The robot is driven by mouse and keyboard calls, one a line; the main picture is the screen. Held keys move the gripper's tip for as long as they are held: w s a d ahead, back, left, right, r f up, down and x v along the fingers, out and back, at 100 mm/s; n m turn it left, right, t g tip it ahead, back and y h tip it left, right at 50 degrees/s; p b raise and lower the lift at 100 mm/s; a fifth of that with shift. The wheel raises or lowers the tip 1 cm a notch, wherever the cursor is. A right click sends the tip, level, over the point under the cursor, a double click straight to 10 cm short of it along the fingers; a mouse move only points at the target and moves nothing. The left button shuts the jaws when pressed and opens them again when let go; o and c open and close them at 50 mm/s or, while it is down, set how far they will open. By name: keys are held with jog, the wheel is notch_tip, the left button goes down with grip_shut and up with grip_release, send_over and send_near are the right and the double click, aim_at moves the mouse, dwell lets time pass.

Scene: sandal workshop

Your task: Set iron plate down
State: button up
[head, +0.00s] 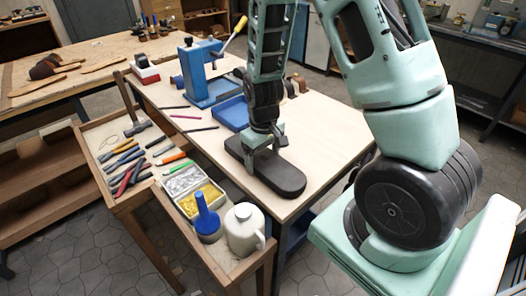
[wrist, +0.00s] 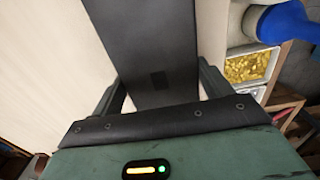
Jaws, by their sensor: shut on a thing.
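The iron plate (head: 282,177) is a long dark slab with rounded ends. It lies flat at the front part of the light-topped workbench (head: 313,128), on the surface or very close above it; I cannot tell which. My gripper (head: 262,146) points down over the plate's middle and is shut on it. In the wrist view the plate (wrist: 145,42) runs away between my two fingers, one at each long side. Its near part is hidden behind my gripper body.
A blue press (head: 200,72) and a blue tray (head: 232,113) stand farther back on the bench. A lower wooden tool tray at left holds hand tools, a box of yellow bits (head: 201,199), a blue-topped bottle (head: 206,218) and a white jug (head: 243,230). Bare bench lies right of the plate.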

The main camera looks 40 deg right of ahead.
aim_at(263, 158)
jog(key=shift+w, duration=0.1)
jog(key=o, duration=2)
jog(key=shift+f, duration=0.1)
jog(key=shift+o, duration=0.2)
notch_tip(263, 158, up, 12)
jog(key=b, duration=0.1)
jog(key=s+a+r+n, duration=0.2)
jog(key=s+a+n, duration=0.1)
jog(key=s+a, duration=0.6)
jog(key=s+a+r+n, duration=0.1)
jog(key=s+a+n, duration=0.3)
jog(key=s+a, duration=0.5)
jog(key=a, duration=0.4)
jog(key=shift+a+r+y, duration=0.3)
jog(key=shift+r, duration=0.1)
